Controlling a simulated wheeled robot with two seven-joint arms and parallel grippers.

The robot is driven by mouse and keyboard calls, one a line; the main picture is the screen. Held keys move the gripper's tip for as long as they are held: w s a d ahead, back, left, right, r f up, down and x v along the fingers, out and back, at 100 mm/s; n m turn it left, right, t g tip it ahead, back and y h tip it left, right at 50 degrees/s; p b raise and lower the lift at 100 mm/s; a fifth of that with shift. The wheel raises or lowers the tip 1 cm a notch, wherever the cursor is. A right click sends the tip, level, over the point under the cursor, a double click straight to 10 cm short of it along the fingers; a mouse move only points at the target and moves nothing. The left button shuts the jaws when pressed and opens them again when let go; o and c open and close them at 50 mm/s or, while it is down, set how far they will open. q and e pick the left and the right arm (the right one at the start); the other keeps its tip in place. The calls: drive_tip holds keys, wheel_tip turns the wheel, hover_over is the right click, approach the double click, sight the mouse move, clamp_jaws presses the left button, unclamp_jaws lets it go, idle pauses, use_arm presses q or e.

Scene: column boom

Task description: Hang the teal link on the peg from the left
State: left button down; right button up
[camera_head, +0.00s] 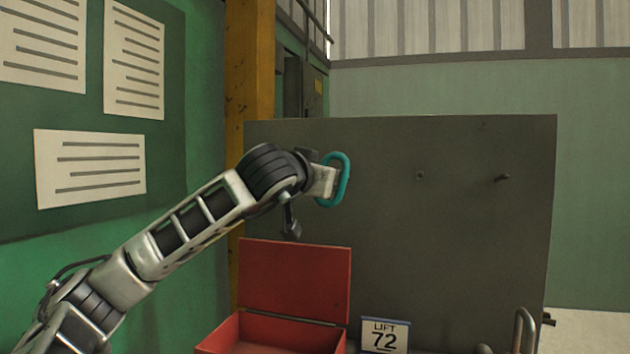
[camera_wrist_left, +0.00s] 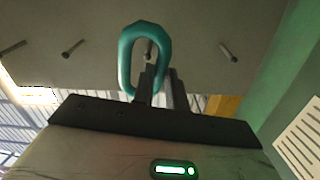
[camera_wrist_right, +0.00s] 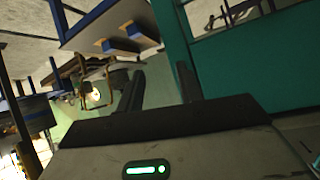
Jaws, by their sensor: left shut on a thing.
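The teal link (camera_head: 346,172) is an oval ring, held upright in front of the grey board (camera_head: 450,240) in the head view. My left gripper (camera_head: 328,182) is shut on one side of it; the left wrist view shows the link (camera_wrist_left: 126,60) in the fingers (camera_wrist_left: 160,75). Several pegs stick out of the board in a row. In the left wrist view one peg (camera_wrist_left: 148,50) shows through the link's opening; I cannot tell whether it passes through. Another peg (camera_wrist_left: 228,52) stands to the right. In the head view two pegs show, a nearer one (camera_head: 420,175) and one further right (camera_head: 502,178); others are hidden. My right gripper (camera_wrist_right: 160,85) is open and empty.
An open red box (camera_head: 295,280) stands below my left arm. A sign reading LIFT 72 (camera_head: 385,335) stands beside it. A yellow post (camera_head: 250,70) and a green notice board (camera_head: 90,110) are at the left. The board's right half is unobstructed.

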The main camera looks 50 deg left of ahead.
use_arm(q)
drive_tip(key=shift+w+a+r, duration=0.15)
drive_tip(key=shift+w+a, duration=0.5)
drive_tip(key=shift+w, duration=0.25)
drive_tip(key=shift+w+a, duration=0.35)
drive_tip(key=shift+w, duration=0.3)
drive_tip(key=f+p+x, duration=0.1)
drive_tip(key=p+x, duration=0.1)
drive_tip(key=x, duration=0.5)
drive_tip(key=shift+a, duration=0.2)
use_arm(e)
drive_tip(key=shift+s+d+r, duration=0.1)
drive_tip(key=shift+s+d, duration=0.1)
drive_tip(key=shift+d, duration=0.05)
use_arm(q)
drive_tip(key=shift+f, duration=0.15)
use_arm(e)
drive_tip(key=shift+r, duration=0.1)
use_arm(q)
drive_tip(key=c, duration=1.3)
unclamp_jaws()
use_arm(e)
drive_tip(key=shift+r, duration=0.1)
use_arm(q)
drive_tip(key=shift+f, duration=0.1)
